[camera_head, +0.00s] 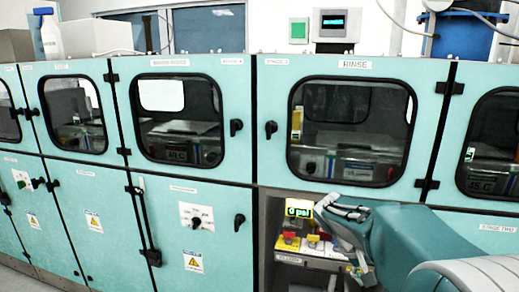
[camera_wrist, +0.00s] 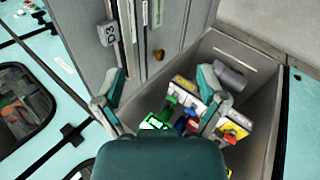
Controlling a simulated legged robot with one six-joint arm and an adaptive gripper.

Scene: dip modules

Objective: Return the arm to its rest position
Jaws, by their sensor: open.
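My gripper (camera_head: 340,238) is at the lower right of the head view, in front of an open recess in the teal cabinet row. Its two fingers are spread apart, and it also shows in the wrist view (camera_wrist: 160,88). Nothing is seen between the fingers. My teal arm reaches in from the right. A lit green display (camera_head: 299,209) reading "0 psi" sits in the recess beside the fingers. Red and yellow handles (camera_head: 313,240) show below it. In the wrist view, coloured valve handles (camera_wrist: 187,124) lie beyond the fingers, partly hidden by the gripper.
The RINSE cabinet window (camera_head: 351,131) is above the recess. Teal doors with black latches, such as the lower door (camera_head: 193,222), stand to the left. In the wrist view, a grey recess wall (camera_wrist: 262,85) is close on the right, and a grey panel (camera_wrist: 85,35) is on the left.

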